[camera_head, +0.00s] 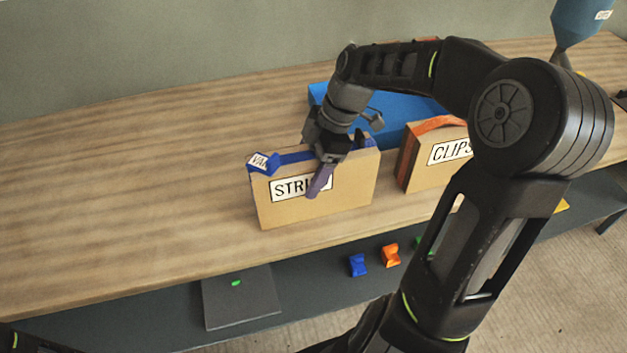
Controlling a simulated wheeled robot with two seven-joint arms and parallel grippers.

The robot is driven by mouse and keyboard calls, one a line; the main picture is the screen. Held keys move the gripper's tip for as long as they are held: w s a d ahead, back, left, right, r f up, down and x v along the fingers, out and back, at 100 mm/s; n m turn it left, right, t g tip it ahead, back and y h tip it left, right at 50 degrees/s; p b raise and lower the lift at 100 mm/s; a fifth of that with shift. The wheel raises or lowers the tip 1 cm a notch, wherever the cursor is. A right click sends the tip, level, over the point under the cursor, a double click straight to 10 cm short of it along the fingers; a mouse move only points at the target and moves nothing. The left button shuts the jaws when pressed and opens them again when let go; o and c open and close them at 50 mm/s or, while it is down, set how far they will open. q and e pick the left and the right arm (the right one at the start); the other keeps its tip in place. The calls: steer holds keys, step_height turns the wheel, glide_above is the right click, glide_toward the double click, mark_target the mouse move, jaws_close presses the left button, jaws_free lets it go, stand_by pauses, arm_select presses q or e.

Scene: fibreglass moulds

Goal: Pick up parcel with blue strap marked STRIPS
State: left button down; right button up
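The cardboard parcel marked STRIPS (348,199) stands upright on the wooden table, its label partly covered by my gripper. A blue strap (296,157) runs along its top. My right gripper (321,178) is at the middle of the parcel's top, pointing down over the strap. One purplish finger shows in front of the parcel's face, across the label's right end. The other finger is hidden, so I cannot tell how far the gripper is closed or whether it touches the strap. My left gripper is out of view; only a dark bit of arm shows at the lower left.
A parcel marked CLIPS with an orange strap (419,163) stands to the right, partly behind my arm. A blue box (396,106) lies behind both. A small labelled blue piece (264,163) is at the STRIPS parcel's left corner. The table's left side is clear.

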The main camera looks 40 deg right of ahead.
jaws_close()
stand_by(0.6)
